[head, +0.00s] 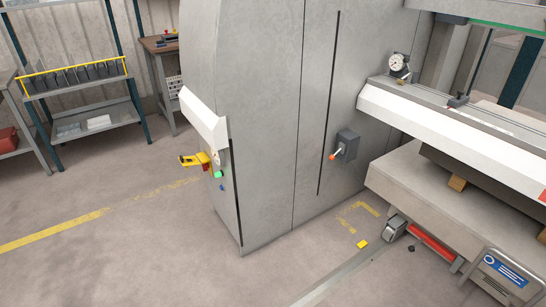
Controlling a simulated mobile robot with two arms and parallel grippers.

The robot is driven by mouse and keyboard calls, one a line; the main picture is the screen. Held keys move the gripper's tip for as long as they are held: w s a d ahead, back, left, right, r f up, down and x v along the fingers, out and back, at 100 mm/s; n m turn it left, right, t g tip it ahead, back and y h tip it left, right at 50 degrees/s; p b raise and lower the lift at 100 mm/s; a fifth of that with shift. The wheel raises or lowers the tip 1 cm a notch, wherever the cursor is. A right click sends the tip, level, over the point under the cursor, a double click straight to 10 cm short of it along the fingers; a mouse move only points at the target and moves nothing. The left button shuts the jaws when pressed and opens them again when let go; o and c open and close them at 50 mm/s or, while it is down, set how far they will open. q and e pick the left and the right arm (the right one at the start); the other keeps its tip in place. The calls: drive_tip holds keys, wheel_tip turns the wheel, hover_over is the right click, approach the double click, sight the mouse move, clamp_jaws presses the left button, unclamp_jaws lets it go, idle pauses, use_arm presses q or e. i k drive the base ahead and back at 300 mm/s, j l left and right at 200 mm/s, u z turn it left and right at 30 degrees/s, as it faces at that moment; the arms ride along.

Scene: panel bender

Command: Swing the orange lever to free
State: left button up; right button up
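The orange lever (334,156) is a short handle with an orange tip. It sits on a dark grey box (348,143) on the front of the grey machine cabinet (280,100), right of the middle of the head view. The lever points down and to the left from the box. Its markings are too small to read. Neither of my grippers shows in the head view, and nothing touches the lever.
A yellow part (190,160) and green button (218,174) stick out at the cabinet's left edge. A white beam (450,130) and dial gauge (398,63) project at right above a grey block (410,180). A sign stand (500,275) is lower right. Floor in front is mostly clear.

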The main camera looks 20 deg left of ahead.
sight(332, 157)
drive_tip(key=u, duration=0.25)
drive_tip(key=i+l+u, duration=0.15)
drive_tip(key=i+u, duration=0.25)
drive_tip(key=i, duration=0.75)
